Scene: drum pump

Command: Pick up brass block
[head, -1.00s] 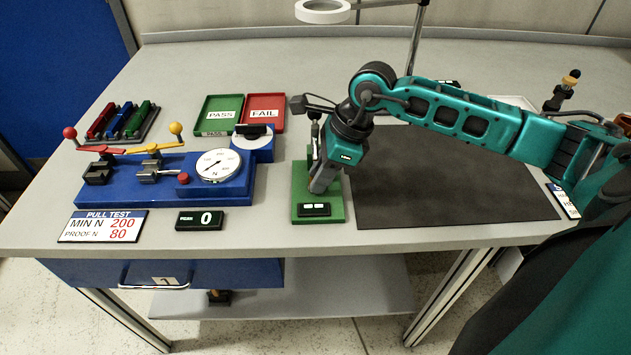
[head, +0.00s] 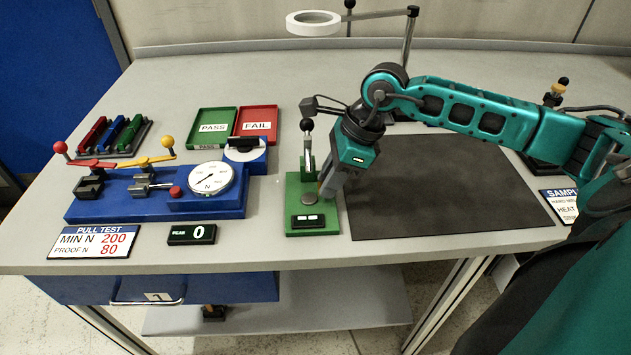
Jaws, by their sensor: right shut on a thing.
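My right gripper (head: 326,195) reaches down from the right, just over the right edge of the green fixture (head: 314,220). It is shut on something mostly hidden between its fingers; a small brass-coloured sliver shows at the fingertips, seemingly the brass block. I cannot tell whether it touches the fixture. The fixture has a bare round grey pad, an upright lever with a black knob (head: 307,124), and a small black display at its front. My left gripper is not in view.
A dark mat (head: 440,190) lies right of the fixture. The blue pull tester (head: 160,205) with its dial stands left. Behind are a green PASS tray (head: 212,114), a red FAIL tray (head: 272,111) and a ring lamp (head: 313,17) on a post. The mat's middle is clear.

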